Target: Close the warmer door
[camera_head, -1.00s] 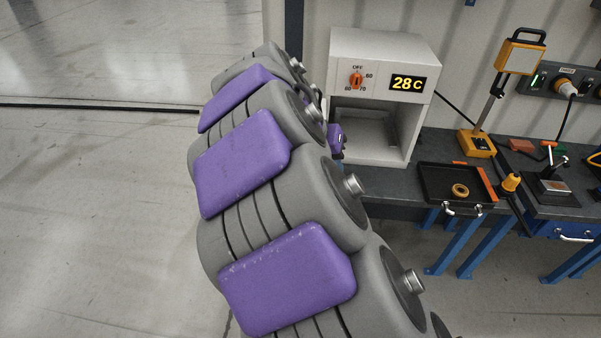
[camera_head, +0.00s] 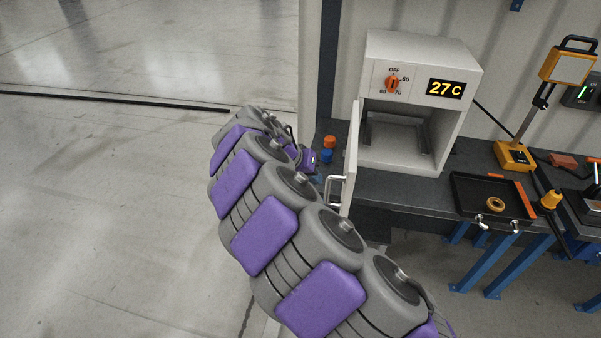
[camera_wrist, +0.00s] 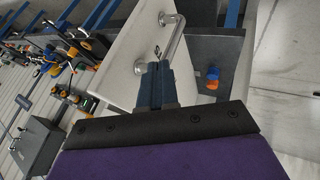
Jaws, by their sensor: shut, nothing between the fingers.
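The warmer (camera_head: 410,60) is a white box on the bench, its front opening uncovered and its cavity empty apart from a rack. Its orange knob (camera_head: 392,84) sits beside a display reading 27C. The warmer door (camera_head: 351,160) stands open at the opening's left side, swung outward and seen nearly edge-on. Its metal handle (camera_head: 334,190) is on the left face. In the wrist view, the door panel (camera_wrist: 128,52) and handle (camera_wrist: 177,40) lie ahead of my gripper (camera_wrist: 156,70). Its fingers are together and empty, close to the handle's near end; contact is unclear.
An orange and a blue piece (camera_head: 327,148) stand on the bench left of the door. A black tray (camera_head: 470,204) with a brass ring lies right of the warmer, near a yellow stand (camera_head: 514,155). Open floor (camera_head: 120,220) lies left.

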